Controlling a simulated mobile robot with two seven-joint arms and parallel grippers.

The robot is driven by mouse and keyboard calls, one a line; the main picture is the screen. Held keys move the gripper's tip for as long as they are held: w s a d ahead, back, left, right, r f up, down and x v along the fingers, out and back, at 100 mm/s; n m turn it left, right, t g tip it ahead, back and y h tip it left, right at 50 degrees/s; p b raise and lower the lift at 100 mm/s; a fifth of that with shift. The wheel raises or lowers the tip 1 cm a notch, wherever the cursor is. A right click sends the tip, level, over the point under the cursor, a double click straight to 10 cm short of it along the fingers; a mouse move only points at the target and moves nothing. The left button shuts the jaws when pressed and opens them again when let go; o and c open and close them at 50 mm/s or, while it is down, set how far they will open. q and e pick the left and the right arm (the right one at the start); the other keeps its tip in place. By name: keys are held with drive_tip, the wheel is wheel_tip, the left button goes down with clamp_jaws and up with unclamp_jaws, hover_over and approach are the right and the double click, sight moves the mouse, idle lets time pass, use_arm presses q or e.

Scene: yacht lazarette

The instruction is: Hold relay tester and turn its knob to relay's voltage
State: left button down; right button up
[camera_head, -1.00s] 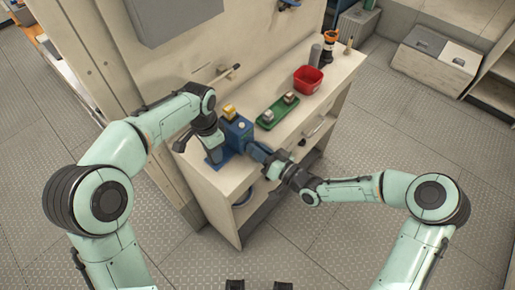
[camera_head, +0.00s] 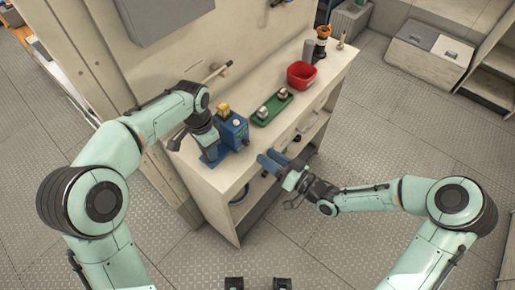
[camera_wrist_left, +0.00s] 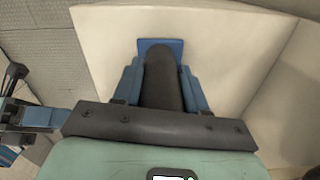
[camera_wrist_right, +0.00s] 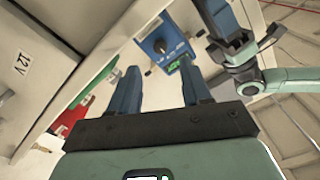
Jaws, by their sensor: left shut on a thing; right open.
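The blue relay tester (camera_head: 236,131) stands on the left end of the bench top, with a yellow block (camera_head: 223,109) on top. My left gripper (camera_head: 209,152) is shut on its dark handle (camera_wrist_left: 162,80), above a blue base plate (camera_wrist_left: 174,43). In the right wrist view the tester's face (camera_wrist_right: 170,28) shows a black knob (camera_wrist_right: 160,46) and a small lit green display (camera_wrist_right: 173,65). The knob's exact setting is too small to read. My right gripper (camera_head: 270,160) is open and empty, in front of the tester and apart from it.
A green tray (camera_head: 264,119) with two small relay-like blocks lies behind the tester, then a red bin (camera_head: 301,75) and an orange-and-black item (camera_head: 322,38). Floor right of the bench is free.

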drive_tip(key=v, duration=0.5)
drive_tip(key=shift+d, duration=0.1)
use_arm(q)
drive_tip(key=c, duration=0.5)
unclamp_jaws()
